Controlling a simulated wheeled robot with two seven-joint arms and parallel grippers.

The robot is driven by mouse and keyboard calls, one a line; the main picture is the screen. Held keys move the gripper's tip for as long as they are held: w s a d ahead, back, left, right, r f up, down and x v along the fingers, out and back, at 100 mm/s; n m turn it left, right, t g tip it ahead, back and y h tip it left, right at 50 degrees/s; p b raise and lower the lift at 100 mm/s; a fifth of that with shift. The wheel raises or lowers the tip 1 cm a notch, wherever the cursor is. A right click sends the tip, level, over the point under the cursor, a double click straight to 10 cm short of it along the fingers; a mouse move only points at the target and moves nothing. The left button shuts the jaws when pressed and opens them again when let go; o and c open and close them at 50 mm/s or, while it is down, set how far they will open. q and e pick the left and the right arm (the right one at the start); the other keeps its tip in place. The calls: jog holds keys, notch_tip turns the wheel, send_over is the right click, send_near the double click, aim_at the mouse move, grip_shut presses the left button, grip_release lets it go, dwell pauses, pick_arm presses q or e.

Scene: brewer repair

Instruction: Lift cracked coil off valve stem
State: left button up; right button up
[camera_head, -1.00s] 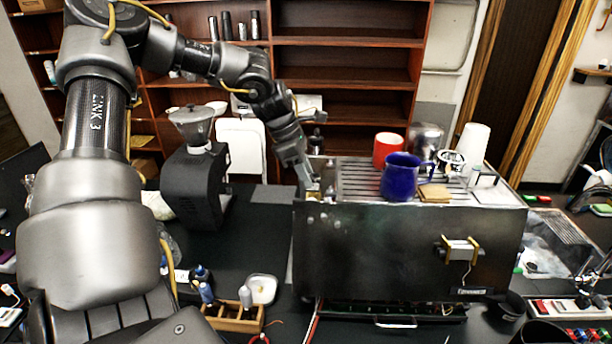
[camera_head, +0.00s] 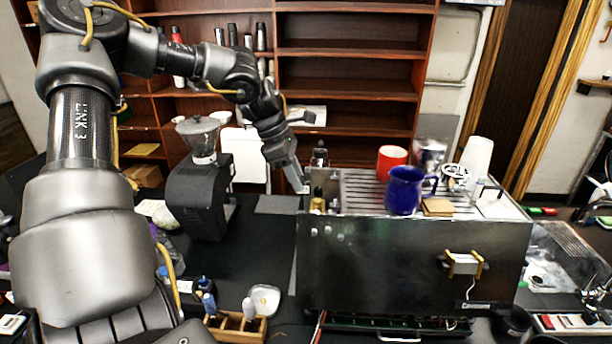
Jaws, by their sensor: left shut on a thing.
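My left gripper (camera_head: 302,186) is beside the upper left corner of the brewer (camera_head: 408,262). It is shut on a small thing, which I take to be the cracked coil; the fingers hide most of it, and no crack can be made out. A small brass-coloured part (camera_head: 318,202), which looks like the valve stem, stands upright at the brewer's left end. The gripper is just left of its top, and in this view they appear slightly apart. My right gripper is not in view.
A blue mug (camera_head: 404,192), a red cup (camera_head: 391,160) and a white cup stack (camera_head: 477,158) stand on the brewer. A dark grinder (camera_head: 200,190) stands left. A wooden holder with bottles (camera_head: 236,328) is in front. The dark counter between grinder and brewer is mostly clear.

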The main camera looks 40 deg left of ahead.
pick_arm(q)
jog(key=s+a+r, duration=0.1)
jog(key=s+a, duration=0.3)
jog(key=s, duration=0.2)
jog(key=shift+s+a+r, duration=0.2)
jog(key=shift+s+a, duration=0.1)
